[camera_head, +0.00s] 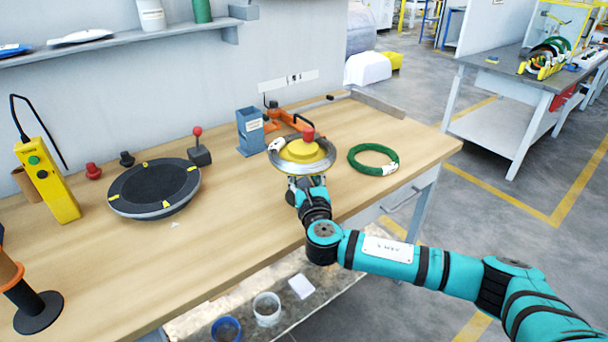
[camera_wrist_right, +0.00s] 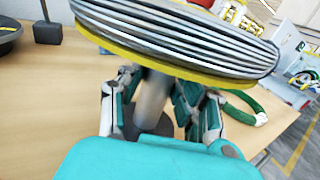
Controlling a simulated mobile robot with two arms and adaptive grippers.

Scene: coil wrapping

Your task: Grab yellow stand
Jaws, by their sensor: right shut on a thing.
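The yellow stand (camera_head: 300,153) is upright on the wooden workbench. It has a round yellow plate, a red knob on top and a grey coil around its rim. In the right wrist view, the stand's grey post (camera_wrist_right: 152,100) rises from a dark round base under the yellow-edged plate. My right gripper (camera_head: 308,187) reaches in from the front, below the plate. Its fingers (camera_wrist_right: 155,92) are shut on the post. The plate hides part of the fingers in the head view. My left gripper is out of view.
A green coil (camera_head: 352,158) lies right of the stand. An orange tool (camera_head: 284,119) and a blue-grey holder (camera_head: 250,130) stand behind. A black turntable (camera_head: 153,189) and yellow control box (camera_head: 47,180) are left. The bench front between turntable and stand is clear.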

